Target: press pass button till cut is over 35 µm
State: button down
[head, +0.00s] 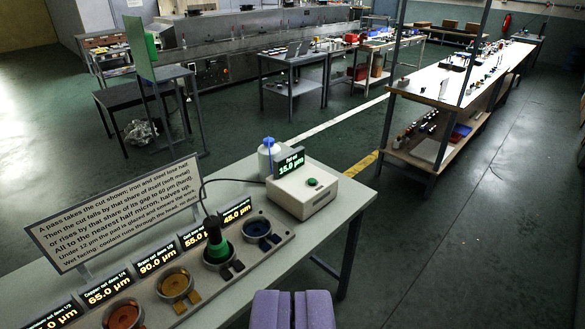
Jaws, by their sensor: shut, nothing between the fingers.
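A white box (302,192) on the grey bench bears a dark green round button (312,182), the likely pass button. A display (289,163) at its back reads "Part cut 15.0 µm" in green. A grey rack (208,284) holds several round cups with amber displays reading 65.0, 90.0, 55.0 (partly hidden) and 45.0 µm. A green-and-black piece (216,241) stands in one cup. My purple gripper (293,305) is shut, empty, and apart from the button, nearer the camera.
A white bottle with a blue cap (269,157) stands behind the box. A dark cable runs beside it. The bench's right edge (361,210) is close to the box, with open floor beyond. Other work tables (470,75) stand farther back.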

aim_at(312, 181)
jog(key=i+l+z, duration=0.1)
jog(key=i, duration=0.7)
jog(key=i+l, duration=0.25)
jog(key=i, duration=0.55)
jog(key=i+l+z, duration=0.15)
jog(key=i, duration=0.65)
